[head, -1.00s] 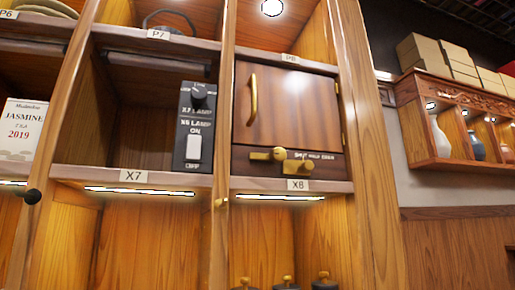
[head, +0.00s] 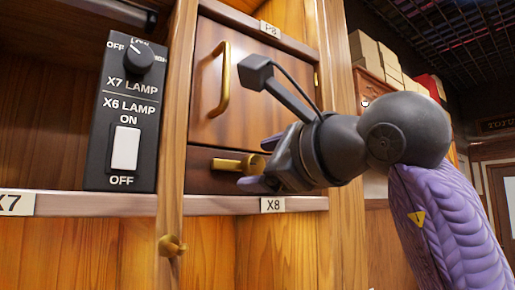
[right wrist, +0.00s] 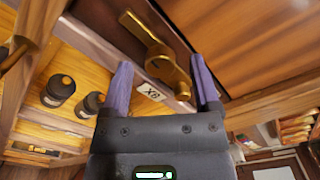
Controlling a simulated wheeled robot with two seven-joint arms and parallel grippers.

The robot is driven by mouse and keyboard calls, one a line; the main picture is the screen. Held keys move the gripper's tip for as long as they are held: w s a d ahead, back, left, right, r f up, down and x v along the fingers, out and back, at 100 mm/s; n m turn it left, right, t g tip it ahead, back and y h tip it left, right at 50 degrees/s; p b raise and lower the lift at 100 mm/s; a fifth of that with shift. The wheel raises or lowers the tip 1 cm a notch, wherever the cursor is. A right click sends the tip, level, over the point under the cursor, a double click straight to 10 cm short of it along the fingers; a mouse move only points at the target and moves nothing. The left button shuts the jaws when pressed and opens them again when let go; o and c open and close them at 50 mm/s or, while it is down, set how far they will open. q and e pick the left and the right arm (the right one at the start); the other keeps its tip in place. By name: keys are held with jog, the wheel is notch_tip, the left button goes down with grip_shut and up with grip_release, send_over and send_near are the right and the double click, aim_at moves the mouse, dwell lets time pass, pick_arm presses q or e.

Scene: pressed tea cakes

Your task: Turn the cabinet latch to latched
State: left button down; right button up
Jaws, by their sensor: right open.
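The wooden cabinet door (head: 255,108) with its brass handle (head: 222,78) is closed above the X8 label. The brass latch (head: 228,164) sits on the dark strip below the door; its bar lies roughly level, and my gripper hides its right part. In the right wrist view the latch (right wrist: 145,32) shows a bar, a round hub and a piece running down between my fingers. My right gripper (head: 262,165) is open, its purple fingers pointing at the latch. In the right wrist view the gripper (right wrist: 162,62) has a finger either side of the latch's lower piece; contact cannot be told.
A black switch panel (head: 123,110) with a knob and a white rocker stands left of the cabinet. A brass knob (head: 172,245) sticks out of the post below. Dark lidded jars (right wrist: 58,90) stand on the lower shelf. The shelf edge (head: 110,205) runs under the latch.

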jog(key=shift+w+a, duration=0.15)
jog(key=shift+w, duration=0.15)
jog(key=shift+c, duration=0.2)
grip_shut()
jog(key=shift+f, duration=0.1)
